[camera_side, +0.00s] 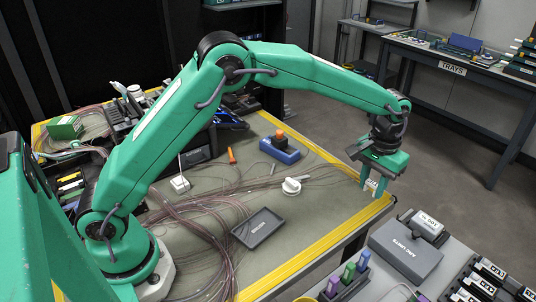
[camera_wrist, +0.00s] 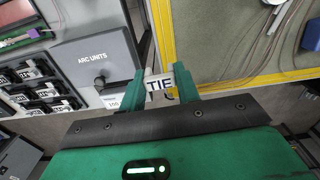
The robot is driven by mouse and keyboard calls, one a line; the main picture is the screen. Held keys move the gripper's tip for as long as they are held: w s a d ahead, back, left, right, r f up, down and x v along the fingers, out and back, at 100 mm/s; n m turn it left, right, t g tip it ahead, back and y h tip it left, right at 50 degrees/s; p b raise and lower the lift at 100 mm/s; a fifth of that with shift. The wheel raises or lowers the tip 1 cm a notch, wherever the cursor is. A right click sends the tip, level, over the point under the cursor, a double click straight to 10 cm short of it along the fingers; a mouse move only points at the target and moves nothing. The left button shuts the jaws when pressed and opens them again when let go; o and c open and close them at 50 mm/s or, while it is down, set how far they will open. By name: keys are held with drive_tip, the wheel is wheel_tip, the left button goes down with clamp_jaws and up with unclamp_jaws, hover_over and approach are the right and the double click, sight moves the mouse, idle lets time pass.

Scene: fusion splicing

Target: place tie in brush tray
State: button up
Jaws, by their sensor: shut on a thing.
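The tie (camera_wrist: 157,86) is a small white piece with the letters TIE on it. My gripper (camera_wrist: 161,83) is shut on it, with a green finger on each side. In the side view my gripper (camera_side: 373,186) hangs in the air near the right corner of the work table, and the tie's white end shows below the fingers. A dark grey shallow tray (camera_side: 259,228) lies empty on the table mat, to the left of and nearer than my gripper. Its small lettering is hard to read; it is likely the brush tray.
A grey ARC UNITS box (camera_side: 405,250) stands on the bench at front right, also seen in the wrist view (camera_wrist: 98,60). A white round piece (camera_side: 291,187), a blue block (camera_side: 279,150) and loose fibres (camera_side: 205,215) lie on the mat. Yellow tape (camera_side: 310,268) marks the table edge.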

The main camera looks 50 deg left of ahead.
drive_tip(key=s+a+n, duration=0.3)
drive_tip(key=s+n, duration=0.1)
drive_tip(key=s, duration=1.1)
drive_tip(key=s+a+n, duration=0.2)
drive_tip(key=s+n, duration=0.2)
drive_tip(key=s, duration=1)
drive_tip(key=shift+s+a+r, duration=0.35)
drive_tip(key=shift+a, duration=0.05)
hover_over(258, 227)
wheel_tip(258, 227, down, 7)
